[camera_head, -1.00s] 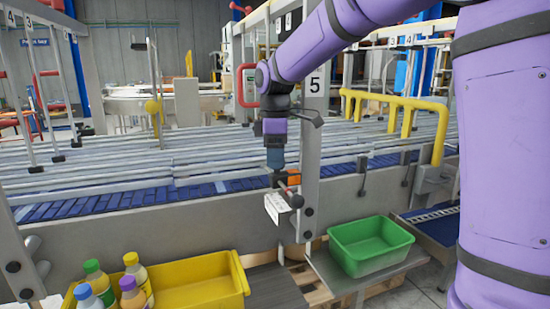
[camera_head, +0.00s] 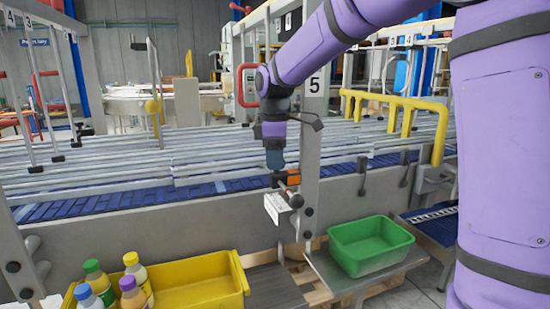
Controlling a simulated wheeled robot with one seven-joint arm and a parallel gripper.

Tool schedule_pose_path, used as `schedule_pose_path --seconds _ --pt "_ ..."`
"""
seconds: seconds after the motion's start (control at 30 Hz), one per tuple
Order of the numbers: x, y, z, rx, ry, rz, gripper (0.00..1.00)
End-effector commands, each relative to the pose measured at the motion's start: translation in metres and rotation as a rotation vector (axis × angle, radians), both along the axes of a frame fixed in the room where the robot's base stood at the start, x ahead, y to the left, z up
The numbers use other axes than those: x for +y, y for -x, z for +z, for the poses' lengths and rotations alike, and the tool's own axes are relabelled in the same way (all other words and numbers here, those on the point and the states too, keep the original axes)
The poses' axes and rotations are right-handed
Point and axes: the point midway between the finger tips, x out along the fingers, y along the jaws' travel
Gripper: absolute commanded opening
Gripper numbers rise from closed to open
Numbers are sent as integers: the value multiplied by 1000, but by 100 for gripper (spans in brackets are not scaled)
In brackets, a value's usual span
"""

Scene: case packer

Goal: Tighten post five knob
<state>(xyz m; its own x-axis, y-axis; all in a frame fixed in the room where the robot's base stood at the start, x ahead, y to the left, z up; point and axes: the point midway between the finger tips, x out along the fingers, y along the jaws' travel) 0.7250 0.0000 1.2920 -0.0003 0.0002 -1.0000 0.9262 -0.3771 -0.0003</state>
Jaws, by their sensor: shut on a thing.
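The grey post marked 5 (camera_head: 314,130) stands upright in the middle of the view, in front of the conveyor. A dark round knob (camera_head: 295,201) shows low on the post, beside a white tag (camera_head: 273,209). My gripper (camera_head: 277,172) points down at the post's left side, just above the knob and tag, and is shut. An orange part and a small red-tipped rod show at its fingertips. What exactly lies between the fingers is too small to tell.
A yellow crate (camera_head: 245,281) with several bottles (camera_head: 136,278) stands at the lower left. A green bin (camera_head: 365,263) sits on a shelf right of the post. A yellow rail (camera_head: 395,98) and the blue conveyor belt (camera_head: 110,203) lie behind.

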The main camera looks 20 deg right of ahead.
Motion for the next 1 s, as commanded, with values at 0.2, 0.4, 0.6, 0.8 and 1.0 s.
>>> schedule_pose_path --seconds 0.2,0.4,0.6,0.8,1.0 --pt "0 -1 0 -1 0 -129 17" --pt "-1 -2 0 -1 0 -308 17" --pt "-2 -2 0 -1 1 -499 17" --pt "-3 -3 0 -1 1 -689 17" --pt "-3 -3 1 -1 0 -879 17"
